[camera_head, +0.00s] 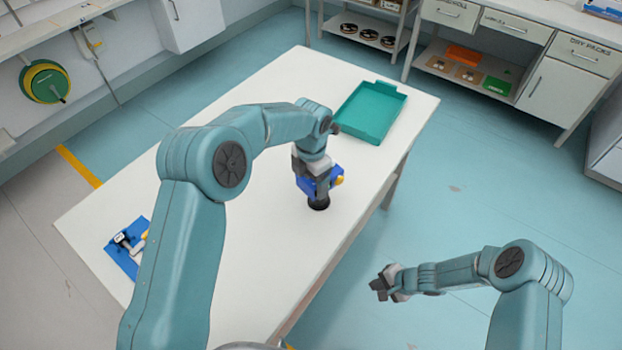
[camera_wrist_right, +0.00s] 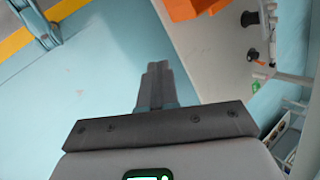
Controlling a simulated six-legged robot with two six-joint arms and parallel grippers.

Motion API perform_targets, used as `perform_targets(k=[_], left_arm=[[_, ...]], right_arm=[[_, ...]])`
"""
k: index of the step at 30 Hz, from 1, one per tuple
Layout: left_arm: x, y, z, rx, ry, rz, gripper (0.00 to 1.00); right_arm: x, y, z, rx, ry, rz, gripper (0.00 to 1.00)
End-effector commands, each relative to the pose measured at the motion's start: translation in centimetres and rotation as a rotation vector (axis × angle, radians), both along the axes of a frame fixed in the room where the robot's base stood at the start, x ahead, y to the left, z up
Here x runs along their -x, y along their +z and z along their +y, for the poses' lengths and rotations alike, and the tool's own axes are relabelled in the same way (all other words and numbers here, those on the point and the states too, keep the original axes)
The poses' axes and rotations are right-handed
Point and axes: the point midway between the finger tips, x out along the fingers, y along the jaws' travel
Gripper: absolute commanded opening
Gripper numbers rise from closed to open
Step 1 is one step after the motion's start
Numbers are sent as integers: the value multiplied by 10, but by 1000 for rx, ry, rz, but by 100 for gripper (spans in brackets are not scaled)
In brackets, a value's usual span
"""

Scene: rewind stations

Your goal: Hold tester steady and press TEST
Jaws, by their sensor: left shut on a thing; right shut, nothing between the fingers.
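A blue device with a yellow part, which looks like the tester (camera_head: 336,180), is over the white table near its right edge. A black round part (camera_head: 319,203) shows just beneath it. My left gripper (camera_head: 317,187) points down and is shut on the tester, covering much of it. No TEST label can be read. My right gripper (camera_head: 380,286) is off the table's right side, over the floor, well apart from the tester. It is shut and empty; its closed fingers also show in the right wrist view (camera_wrist_right: 155,85).
A teal tray (camera_head: 368,113) sits at the table's far end. A blue mat (camera_head: 122,262) with small tools lies at the near left. The white tabletop (camera_head: 250,250) is otherwise mostly clear. In the right wrist view, an orange object (camera_wrist_right: 190,8) shows at the top.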

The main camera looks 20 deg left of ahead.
Motion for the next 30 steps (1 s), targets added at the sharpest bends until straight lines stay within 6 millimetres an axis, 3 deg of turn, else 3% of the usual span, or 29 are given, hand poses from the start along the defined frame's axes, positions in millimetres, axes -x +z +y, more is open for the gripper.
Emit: perform_targets(k=[3,6,8,12,17,21,27,30], left_arm=[[0,1,0,0,0,-2,38],[0,1,0,0,0,-2,38],[0,1,0,0,0,-2,38],[0,1,0,0,0,-2,38],[0,1,0,0,0,-2,38],[0,1,0,0,0,-2,38],[-1,1,0,0,0,-2,38],[-1,1,0,0,0,-2,38]], right_arm=[[9,-9,-36,278,141,-76,0],[3,-2,-64,505,265,-187,0],[-5,9,-77,634,335,-272,0],[-37,57,-87,898,489,-539,0],[-68,134,-59,1089,605,-902,0],[-73,194,-16,1131,661,-1171,0],[-60,244,43,1068,748,-1364,0],[-62,258,58,1061,752,-1407,0]])
